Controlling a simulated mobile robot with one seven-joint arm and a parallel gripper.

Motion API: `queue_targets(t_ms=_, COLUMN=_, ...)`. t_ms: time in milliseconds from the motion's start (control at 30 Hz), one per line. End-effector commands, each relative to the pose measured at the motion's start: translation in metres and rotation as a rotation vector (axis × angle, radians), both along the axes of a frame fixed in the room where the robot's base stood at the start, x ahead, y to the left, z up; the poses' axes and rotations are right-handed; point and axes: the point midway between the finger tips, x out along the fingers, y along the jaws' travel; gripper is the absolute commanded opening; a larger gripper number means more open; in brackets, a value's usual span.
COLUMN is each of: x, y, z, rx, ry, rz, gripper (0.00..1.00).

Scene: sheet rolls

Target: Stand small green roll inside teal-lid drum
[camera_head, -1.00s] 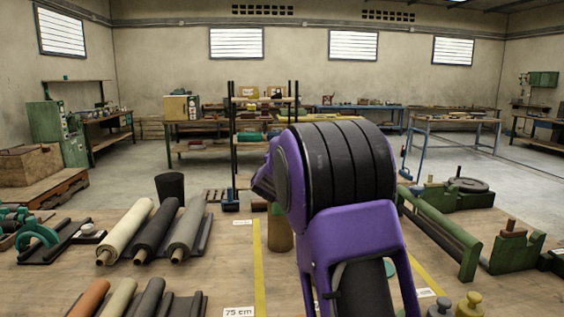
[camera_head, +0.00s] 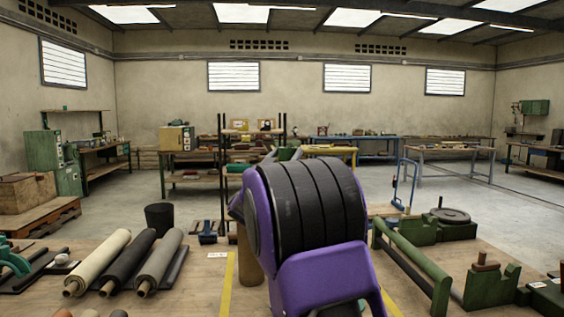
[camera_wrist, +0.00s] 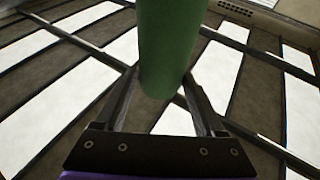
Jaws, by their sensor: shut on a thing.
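The small green roll (camera_wrist: 168,45) is held between the two fingers of my gripper (camera_wrist: 162,75) in the wrist view. Its near end shows just past the fingers and the rest runs out of the top of the picture. Roof panels show behind it. In the head view my purple and black arm stands in the middle and hides the gripper. A green piece (camera_head: 288,153) shows just above the arm; I cannot tell surely whether it is the roll. I cannot make out the teal-lid drum; the arm may hide it.
A tan cylinder (camera_head: 248,258) stands just left of my arm. Cream (camera_head: 102,258), black (camera_head: 128,262) and grey (camera_head: 160,262) rolls lie at the left. A black bin (camera_head: 160,217) stands behind them. A green rail frame (camera_head: 410,268) lies at the right.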

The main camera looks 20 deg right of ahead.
Motion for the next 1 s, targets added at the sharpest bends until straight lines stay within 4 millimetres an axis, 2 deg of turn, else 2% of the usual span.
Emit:
queue_targets(t_ms=233, x=-0.002, y=0.000, z=-0.004, rx=-0.007, ry=-0.006, rz=-0.008, gripper=0.00)
queue_targets(t_ms=1000, x=-0.002, y=0.000, z=-0.061, rx=-0.007, ry=-0.006, rz=-0.006, gripper=0.00)
